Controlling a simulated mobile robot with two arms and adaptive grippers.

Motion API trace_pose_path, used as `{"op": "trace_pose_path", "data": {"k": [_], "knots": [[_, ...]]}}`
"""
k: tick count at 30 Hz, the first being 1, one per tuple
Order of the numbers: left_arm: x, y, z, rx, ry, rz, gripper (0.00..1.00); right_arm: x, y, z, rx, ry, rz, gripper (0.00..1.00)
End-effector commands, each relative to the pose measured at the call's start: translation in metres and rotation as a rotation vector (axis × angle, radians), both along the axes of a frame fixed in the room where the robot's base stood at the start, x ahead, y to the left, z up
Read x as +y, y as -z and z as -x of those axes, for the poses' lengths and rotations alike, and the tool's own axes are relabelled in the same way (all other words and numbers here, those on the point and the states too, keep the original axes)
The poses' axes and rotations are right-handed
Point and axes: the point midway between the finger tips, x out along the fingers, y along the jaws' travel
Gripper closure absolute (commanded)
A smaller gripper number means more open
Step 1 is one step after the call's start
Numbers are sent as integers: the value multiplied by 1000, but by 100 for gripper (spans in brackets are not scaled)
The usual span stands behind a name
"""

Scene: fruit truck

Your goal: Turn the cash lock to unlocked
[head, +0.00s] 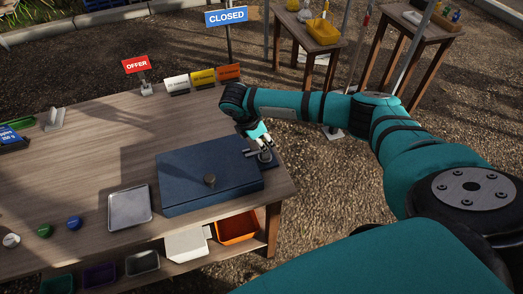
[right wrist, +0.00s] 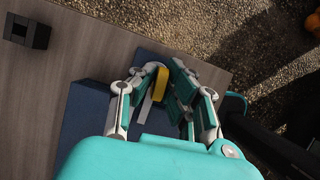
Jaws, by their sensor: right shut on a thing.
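A dark blue cash box (head: 190,182) lies on the wooden table near its right front corner, with a round dark knob (head: 210,180) on its top. My right gripper (head: 264,156) points down at the box's right end. In the right wrist view my right gripper (right wrist: 158,88) has its fingers on both sides of a small yellow piece (right wrist: 160,83), which I take to be the cash lock's handle, and is shut on it. The fingers hide much of the lock, so its setting cannot be read. My left gripper is not in view.
A metal tray (head: 129,208) lies left of the box. A red OFFER sign (head: 136,64) and several coloured cards stand along the back edge. An orange bin (head: 237,227) sits on the shelf below. The table's middle is mostly clear.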

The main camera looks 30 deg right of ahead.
Motion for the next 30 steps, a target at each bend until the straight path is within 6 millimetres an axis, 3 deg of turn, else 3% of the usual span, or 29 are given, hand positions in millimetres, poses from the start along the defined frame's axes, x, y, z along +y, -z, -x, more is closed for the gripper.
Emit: {"op": "trace_pose_path", "data": {"k": [21,30], "knots": [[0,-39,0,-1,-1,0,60,-1,-2,1,2,-361,1,100],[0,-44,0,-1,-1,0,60,0,0,1,2,-445,1,100]]}}
